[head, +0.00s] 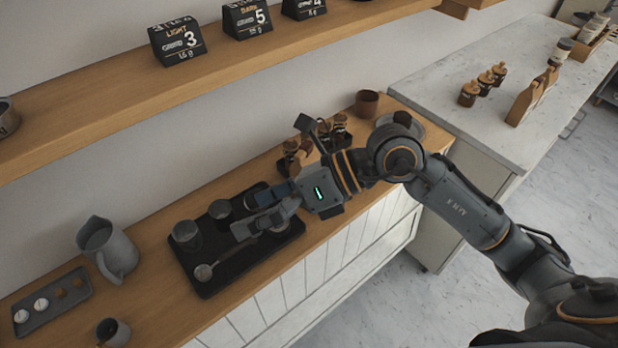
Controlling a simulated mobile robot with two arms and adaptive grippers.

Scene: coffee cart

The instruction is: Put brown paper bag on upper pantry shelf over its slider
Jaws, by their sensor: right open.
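Two tan, bag-like shapes stand on the white counter at the upper right of the head view. The nearer brown paper bag (524,104) is upright, and the other (547,78) is just behind it. I cannot tell which one the task means. My right gripper (249,212) is open and empty, above the right part of a black tray (205,291), far to the left of the bags. My left gripper is out of view. I cannot identify a pantry shelf with a slider here.
The black tray holds metal cups (186,233) and a spoon (204,272). A grey pitcher (110,247) stands left of it. Small jars (340,124) stand behind my right arm. A wooden wall shelf (100,110) carries black signs (177,41). Wooden-topped jars (469,93) stand near the bags.

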